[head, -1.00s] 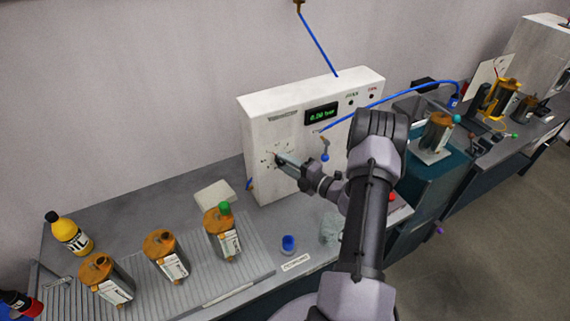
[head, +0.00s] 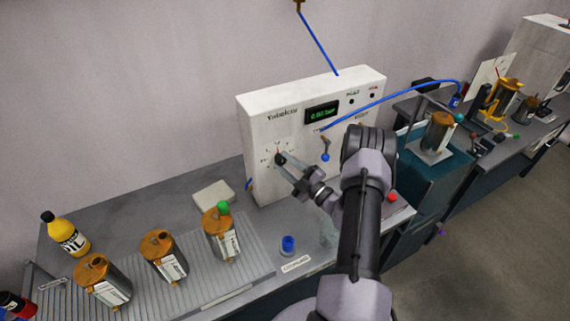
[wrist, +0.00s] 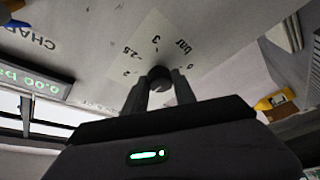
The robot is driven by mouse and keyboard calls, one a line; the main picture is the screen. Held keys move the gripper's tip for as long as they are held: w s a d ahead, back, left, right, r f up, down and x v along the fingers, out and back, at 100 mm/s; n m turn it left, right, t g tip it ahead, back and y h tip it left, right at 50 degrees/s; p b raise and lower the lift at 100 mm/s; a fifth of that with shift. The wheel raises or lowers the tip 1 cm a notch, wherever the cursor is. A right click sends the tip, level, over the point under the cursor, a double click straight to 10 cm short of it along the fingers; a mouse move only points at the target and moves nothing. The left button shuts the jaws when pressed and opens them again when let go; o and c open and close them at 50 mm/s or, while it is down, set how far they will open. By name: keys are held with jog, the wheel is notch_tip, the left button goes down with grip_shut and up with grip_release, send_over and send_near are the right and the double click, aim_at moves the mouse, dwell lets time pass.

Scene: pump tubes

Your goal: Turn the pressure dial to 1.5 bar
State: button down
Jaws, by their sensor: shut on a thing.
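The pressure dial (wrist: 159,73) is a dark round knob on the front of the white panel box (head: 257,128), with a scale around it marked in bar. In the wrist view the figures 2, 2.5, 3 and 0 show beside it; the gripper hides other marks and I cannot make out a pointer. My gripper (wrist: 161,90) is shut on the dial, one finger on each side. In the head view my gripper (head: 284,161) reaches the panel at the dial. The green display (head: 322,113) appears to read 0.00 bar; it also shows in the wrist view (wrist: 35,82).
Several amber-topped pump cylinders (head: 164,257) stand on the ribbed mat at left, beside a yellow oil bottle (head: 66,234). A small lever (head: 325,146) and a blue hose (head: 385,101) are right of the dial. A blue cup (head: 288,243) stands on the bench below.

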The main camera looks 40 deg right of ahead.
dwell(0.4)
jog(key=c, duration=1)
grip_release()
jog(key=shift+s, duration=0.1)
jog(key=p+v, duration=0.1)
jog(key=v, duration=1.6)
jog(key=shift+s+f, duration=0.1)
jog(key=shift+f, duration=0.05)
